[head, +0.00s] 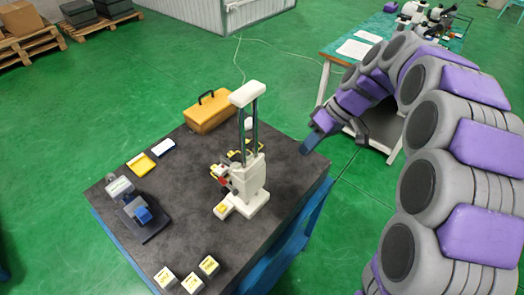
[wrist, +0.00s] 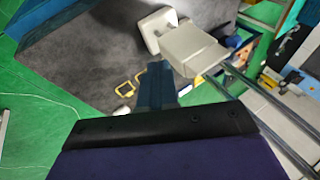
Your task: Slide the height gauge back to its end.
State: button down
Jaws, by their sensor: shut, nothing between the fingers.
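A white upright device with two dark posts and a white cap, likely the height gauge (head: 252,184), stands on the dark table top near its right side in the head view. I cannot tell the gap in depth.
On the dark table (head: 180,185) are an orange toolbox (head: 207,113), a small blue-grey device (head: 140,213), a yellow tray (head: 141,163) and several small white blocks at the front. A second table (head: 345,62) with equipment stands behind my arm.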

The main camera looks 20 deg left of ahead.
aim_at(246, 178)
jog(key=w+a+f+n+p, duration=0.1)
jog(key=w+n, duration=0.1)
jog(key=w, duration=0.4)
jog(key=s+a+f+n+y, duration=0.1)
jog(key=s+a+f, duration=0.1)
jog(key=a+f, duration=0.6)
jog(key=s+a+b, duration=0.1)
jog(key=s+a, duration=0.1)
jog(key=s, duration=0.2)
jog(key=s+a+b, duration=0.1)
jog(key=s, duration=0.3)
jog(key=s+a+b, duration=0.2)
jog(key=s, duration=0.2)
jog(key=shift+a+f, duration=0.3)
jog(key=shift+f, duration=0.05)
